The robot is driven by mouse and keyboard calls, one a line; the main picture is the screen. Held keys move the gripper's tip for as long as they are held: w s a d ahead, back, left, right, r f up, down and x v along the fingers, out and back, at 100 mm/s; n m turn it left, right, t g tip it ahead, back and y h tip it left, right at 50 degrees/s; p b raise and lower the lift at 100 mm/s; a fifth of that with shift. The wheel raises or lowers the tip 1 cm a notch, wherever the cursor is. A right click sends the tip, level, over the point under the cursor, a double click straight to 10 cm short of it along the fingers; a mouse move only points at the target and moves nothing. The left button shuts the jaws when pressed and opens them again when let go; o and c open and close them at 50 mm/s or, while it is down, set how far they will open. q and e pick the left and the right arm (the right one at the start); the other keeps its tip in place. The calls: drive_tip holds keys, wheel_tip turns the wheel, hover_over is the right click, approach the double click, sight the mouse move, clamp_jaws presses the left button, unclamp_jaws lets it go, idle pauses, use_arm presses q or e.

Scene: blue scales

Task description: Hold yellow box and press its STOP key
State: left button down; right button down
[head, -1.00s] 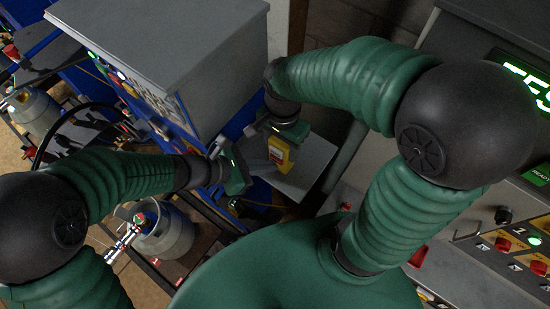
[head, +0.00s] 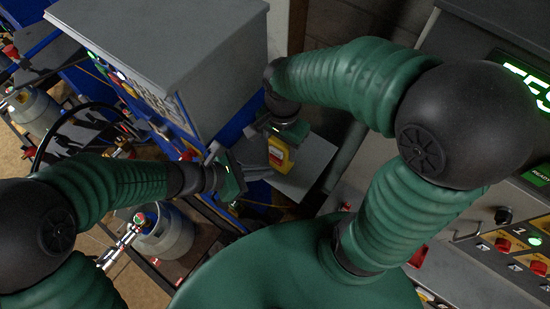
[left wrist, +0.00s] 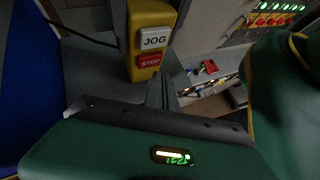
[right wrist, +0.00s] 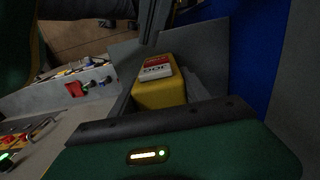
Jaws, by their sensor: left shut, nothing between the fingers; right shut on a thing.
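The yellow box (head: 286,165) is held by my right gripper (head: 280,143), which is shut on it. In the left wrist view the box (left wrist: 147,18) shows a white JOG key (left wrist: 155,38) above a red STOP key (left wrist: 150,61). My left gripper (head: 268,171) is shut and empty, its fingers pointing at the box from the left. In the left wrist view its fingertips (left wrist: 160,76) are just below and right of the STOP key; I cannot tell whether they touch the box. In the right wrist view the box (right wrist: 160,96) sits between the fingers, its keys partly seen.
A grey and blue cabinet (head: 180,50) stands behind my left gripper. A grey plate (head: 310,165) lies below and right of the box. A control panel (head: 500,235) with red knobs is at the right, and a gas cylinder (head: 168,235) stands at the lower left.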

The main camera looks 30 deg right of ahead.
use_arm(q)
drive_tip(key=a, duration=0.1)
drive_tip(key=s+a, duration=0.1)
drive_tip(key=a, duration=0.1)
drive_tip(key=s+a, duration=0.1)
drive_tip(key=shift+a, duration=0.2)
idle(0.4)
use_arm(e)
drive_tip(key=shift+c, duration=2.2)
unclamp_jaws()
use_arm(q)
drive_tip(key=shift+w, duration=0.1)
use_arm(e)
wheel_tip(320, 180, up, 12)
drive_tip(key=shift+w+f, duration=0.1)
